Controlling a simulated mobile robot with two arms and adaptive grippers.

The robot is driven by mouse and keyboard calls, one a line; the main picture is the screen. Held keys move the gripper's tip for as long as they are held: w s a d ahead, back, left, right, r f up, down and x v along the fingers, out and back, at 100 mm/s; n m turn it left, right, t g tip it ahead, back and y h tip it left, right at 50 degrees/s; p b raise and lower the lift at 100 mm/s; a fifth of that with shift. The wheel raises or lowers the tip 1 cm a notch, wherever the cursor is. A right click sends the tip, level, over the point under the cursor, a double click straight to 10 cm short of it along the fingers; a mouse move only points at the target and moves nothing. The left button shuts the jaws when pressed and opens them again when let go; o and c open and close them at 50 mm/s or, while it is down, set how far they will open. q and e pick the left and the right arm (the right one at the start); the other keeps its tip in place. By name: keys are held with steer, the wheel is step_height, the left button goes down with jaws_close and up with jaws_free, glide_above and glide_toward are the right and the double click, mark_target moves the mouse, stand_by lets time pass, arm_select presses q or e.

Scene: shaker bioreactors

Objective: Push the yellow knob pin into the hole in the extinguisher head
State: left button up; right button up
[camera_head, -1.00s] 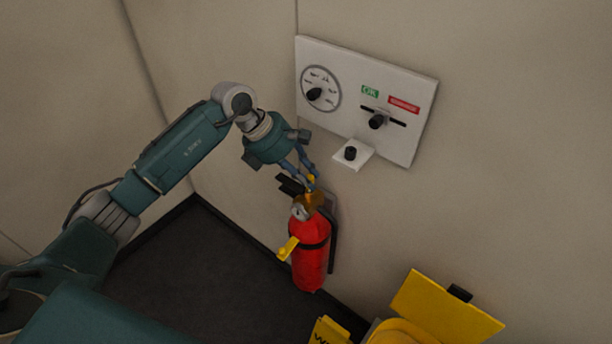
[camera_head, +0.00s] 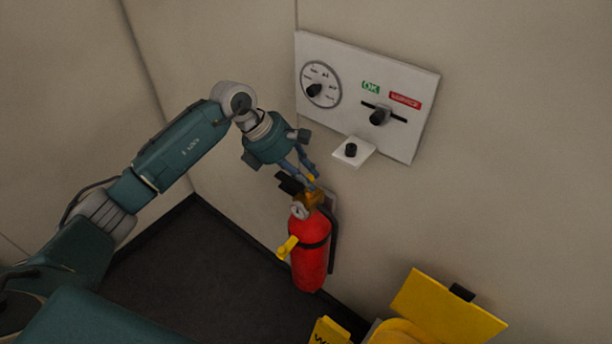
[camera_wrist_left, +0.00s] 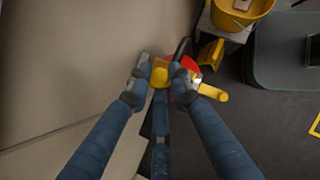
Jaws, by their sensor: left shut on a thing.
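My left gripper (camera_head: 309,176) is just above the head of the red fire extinguisher (camera_head: 309,265), by the wall. The hole is hidden, so I cannot tell how deep the pin sits. My right gripper is not in view.
A white wall panel (camera_head: 350,75) with a dial and black knobs is up and right of the gripper. A small white shelf (camera_head: 354,153) juts out below it. A yellow piece (camera_head: 287,247) sticks out from the extinguisher's left side. A yellow bucket (camera_wrist_left: 242,12) stands nearby.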

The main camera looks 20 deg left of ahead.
arm_select(q)
steer(key=shift+f+b, duration=0.35)
stand_by(0.6)
steer(key=o, duration=0.9)
steer(key=v, duration=1.2)
